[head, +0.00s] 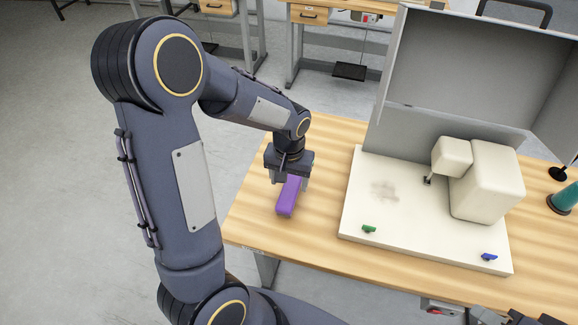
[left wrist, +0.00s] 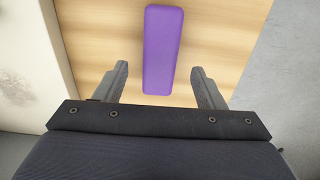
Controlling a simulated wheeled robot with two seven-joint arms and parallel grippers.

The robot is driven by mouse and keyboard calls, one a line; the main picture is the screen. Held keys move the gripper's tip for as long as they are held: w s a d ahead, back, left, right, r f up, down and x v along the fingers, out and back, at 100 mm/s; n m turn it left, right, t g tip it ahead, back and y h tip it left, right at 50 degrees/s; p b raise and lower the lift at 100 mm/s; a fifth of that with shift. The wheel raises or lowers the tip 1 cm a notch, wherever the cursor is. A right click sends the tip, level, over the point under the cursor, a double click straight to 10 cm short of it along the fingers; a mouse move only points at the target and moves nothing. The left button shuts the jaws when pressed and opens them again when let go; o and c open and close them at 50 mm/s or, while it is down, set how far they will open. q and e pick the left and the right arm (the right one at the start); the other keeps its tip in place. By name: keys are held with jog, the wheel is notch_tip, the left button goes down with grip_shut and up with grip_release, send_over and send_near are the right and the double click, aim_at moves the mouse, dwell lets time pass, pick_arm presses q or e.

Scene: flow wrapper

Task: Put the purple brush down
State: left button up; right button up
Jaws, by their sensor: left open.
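The purple brush (head: 288,197) lies on the wooden table near its left edge in the head view. In the left wrist view the brush (left wrist: 162,50) shows as a long purple block on the wood. My left gripper (left wrist: 162,82) is open, with one finger on each side of the brush's near end and a gap to each. In the head view the left gripper (head: 290,178) points down over the brush and hides its far end. Dark parts at the bottom right of the head view may be my right gripper, cut off by the frame.
A white base plate (head: 360,210) with a cream machine (head: 485,180) and a raised grey cover (head: 455,75) stands right of the brush. Small green (head: 369,229) and blue (head: 489,257) pieces sit on the plate. A teal cone (head: 565,199) is at far right. Bare table (head: 300,240) lies in front.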

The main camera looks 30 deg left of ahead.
aim_at(289, 192)
pick_arm(q)
jog(key=s+r+t+h, duration=0.2)
jog(key=s+r, duration=0.5)
jog(key=r, duration=0.4)
jog(key=s+d+r+m+t+h, duration=0.1)
jog(key=s+d+r+t, duration=0.2)
jog(key=s, duration=0.7)
jog(key=shift+d+t+h, duration=0.3)
jog(key=shift+d+h, duration=0.1)
jog(key=shift+d, duration=0.15)
jog(key=shift+r, duration=0.1)
